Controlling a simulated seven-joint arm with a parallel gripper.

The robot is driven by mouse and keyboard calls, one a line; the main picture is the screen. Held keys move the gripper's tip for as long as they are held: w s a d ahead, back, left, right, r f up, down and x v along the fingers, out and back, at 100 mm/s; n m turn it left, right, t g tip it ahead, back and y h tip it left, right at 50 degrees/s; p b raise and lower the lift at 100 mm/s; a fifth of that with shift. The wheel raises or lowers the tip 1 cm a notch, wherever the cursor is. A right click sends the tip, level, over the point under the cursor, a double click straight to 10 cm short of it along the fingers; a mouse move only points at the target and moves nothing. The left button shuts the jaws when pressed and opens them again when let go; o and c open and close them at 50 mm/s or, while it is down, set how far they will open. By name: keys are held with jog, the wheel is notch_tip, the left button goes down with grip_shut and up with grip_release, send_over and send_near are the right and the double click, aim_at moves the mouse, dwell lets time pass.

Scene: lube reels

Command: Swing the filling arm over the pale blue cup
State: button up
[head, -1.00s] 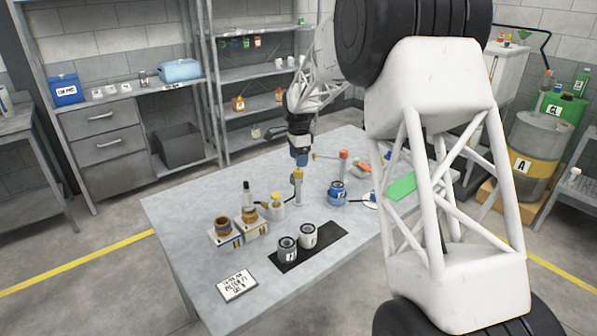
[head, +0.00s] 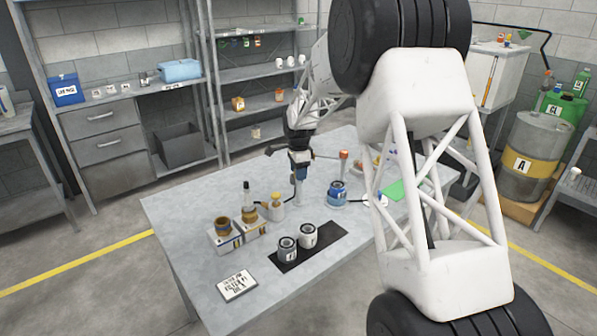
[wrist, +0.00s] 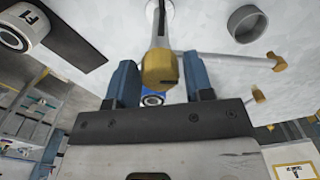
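The filling arm's post (head: 299,195) stands upright on the table. In the wrist view its gold knob (wrist: 160,70) lies between the blue fingertips of my gripper (wrist: 161,82). The fingers are apart, one on each side of the knob; I cannot tell whether they touch it. A thin pale bar (wrist: 225,60) with a brass tip runs right from beside the knob. A round open cup (wrist: 248,22) looks grey there, and I cannot tell whether it is the pale blue one. The bar is not over it. In the head view my gripper (head: 300,174) hides the post's top.
Two white filters (head: 308,235) stand on a black mat (head: 325,246) in front of the post. Jars in trays (head: 225,238) are further left.

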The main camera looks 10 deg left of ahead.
grip_shut()
jog(key=shift+m, duration=0.3)
jog(key=m, duration=0.7)
jog(key=shift+m, duration=0.4)
jog(key=m, duration=0.4)
jog(key=shift+m, duration=0.3)
jog(key=shift+r+m, duration=0.1)
jog(key=shift+m, duration=1.7)
